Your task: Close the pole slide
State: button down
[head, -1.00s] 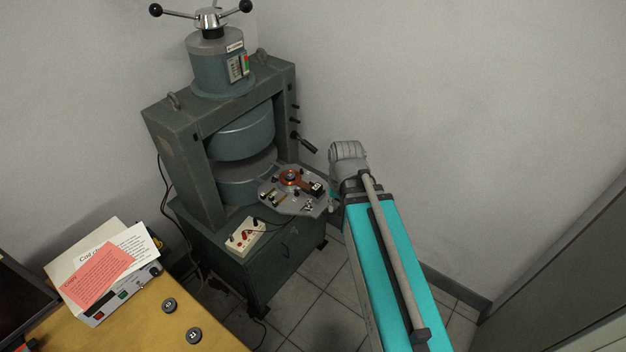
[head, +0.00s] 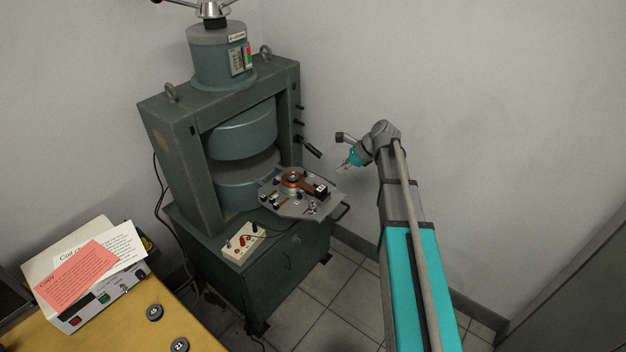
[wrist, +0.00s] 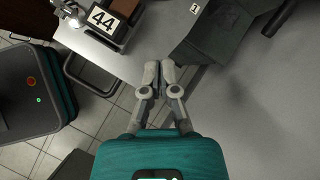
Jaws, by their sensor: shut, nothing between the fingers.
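The pole slide (head: 285,206) is a grey plate that sticks out from the gap of the green magnet (head: 245,130). It carries a copper coil (head: 293,180), small fittings and a black-and-white number block (head: 321,191). A bar handle (head: 341,212) is on its outer edge. In the wrist view the slide's edge (wrist: 105,50), the block marked 44 (wrist: 102,18) and the dark handle (wrist: 88,91) show at upper left. My gripper (head: 341,168) is shut and empty, to the right of the slide and apart from it. Its fingertips (wrist: 158,66) show to the right of the handle.
A black-knobbed lever (head: 308,147) juts from the magnet's right side, close to my gripper. A white switch box (head: 243,242) sits on the lower cabinet. A wooden desk (head: 130,325) with papers and a meter is at lower left. Bare wall stands behind my arm.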

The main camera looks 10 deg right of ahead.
aim_at(307, 175)
jog(key=w+m, duration=0.1)
jog(key=w+d+m, duration=0.1)
jog(key=w+d+m+y+b, duration=0.1)
jog(key=shift+w+f+t, duration=0.2)
jog(key=shift+f+t, duration=0.05)
jog(key=shift+t, duration=0.05)
jog(key=shift+a+f, duration=0.1)
jog(key=b+x, duration=0.7)
jog(key=x, duration=0.3)
jog(key=shift+w+f+b, duration=0.1)
jog(key=shift+f+b, duration=0.05)
jog(key=shift+b, duration=0.15)
jog(key=shift+w+a+r, duration=0.15)
jog(key=shift+w+a, duration=0.05)
jog(key=shift+a, duration=0.35)
jog(key=shift+w+a+r, duration=0.15)
jog(key=shift+w+a, duration=0.1)
jog(key=shift+a, duration=0.3)
jog(key=shift+w+a, duration=0.3)
jog(key=shift+a, duration=0.4)
jog(key=shift+w+d, duration=0.1)
jog(key=shift+w, duration=0.05)
